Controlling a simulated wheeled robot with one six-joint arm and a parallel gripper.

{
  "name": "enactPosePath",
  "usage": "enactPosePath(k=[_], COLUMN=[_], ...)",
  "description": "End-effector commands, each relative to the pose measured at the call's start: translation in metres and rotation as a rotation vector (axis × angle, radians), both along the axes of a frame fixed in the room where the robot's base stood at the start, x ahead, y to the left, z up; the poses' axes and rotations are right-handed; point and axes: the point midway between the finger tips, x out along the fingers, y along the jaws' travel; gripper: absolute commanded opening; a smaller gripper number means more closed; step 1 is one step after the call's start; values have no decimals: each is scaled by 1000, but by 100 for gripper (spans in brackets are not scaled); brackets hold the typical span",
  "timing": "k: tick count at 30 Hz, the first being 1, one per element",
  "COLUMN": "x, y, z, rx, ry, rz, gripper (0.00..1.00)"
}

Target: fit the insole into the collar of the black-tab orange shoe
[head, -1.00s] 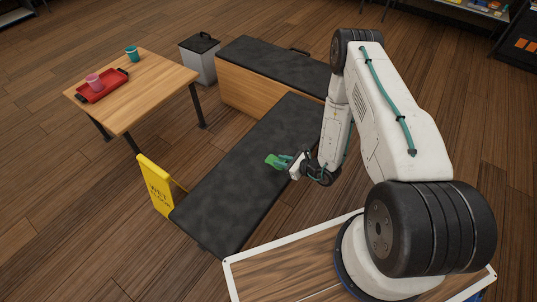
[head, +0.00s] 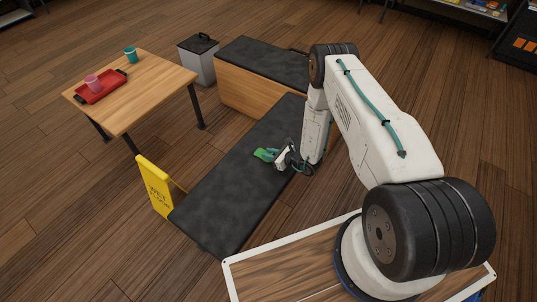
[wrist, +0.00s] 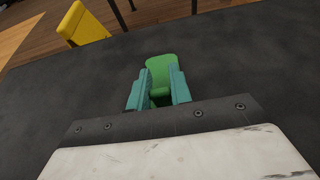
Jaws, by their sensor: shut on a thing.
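My gripper (head: 273,156) is over the dark-topped long bench (head: 222,200) in the head view. Its teal fingers are shut on a bright green flat piece, taken to be the insole (head: 262,154). In the wrist view the insole (wrist: 161,62) sticks out beyond the fingertips, above the dark bench top; its inner end is partly hidden between the fingers. I cannot tell how high it is above the bench. No orange shoe can be made out in either view.
A yellow wet-floor sign (head: 155,187) stands by the bench's left side. A second bench (head: 262,90) adjoins at the back, with a grey bin (head: 199,65) beside it. A wooden table (head: 150,88) holds a red tray (head: 101,88) and cups. The near bench top looks clear.

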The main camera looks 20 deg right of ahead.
Motion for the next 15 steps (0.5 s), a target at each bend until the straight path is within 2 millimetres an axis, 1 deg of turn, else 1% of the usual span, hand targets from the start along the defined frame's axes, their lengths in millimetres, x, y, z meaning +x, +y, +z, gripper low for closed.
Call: enactPosePath(k=[4, 5, 6, 7, 15], x=[0, 0, 0, 0, 0], y=[0, 0, 0, 0, 0], z=[-2, -2, -2, -2, -2], rx=[0, 0, 0, 0, 0], ry=[0, 0, 0, 0, 0], rz=[0, 0, 0, 0, 0], gripper=[0, 23, 34, 43, 43])
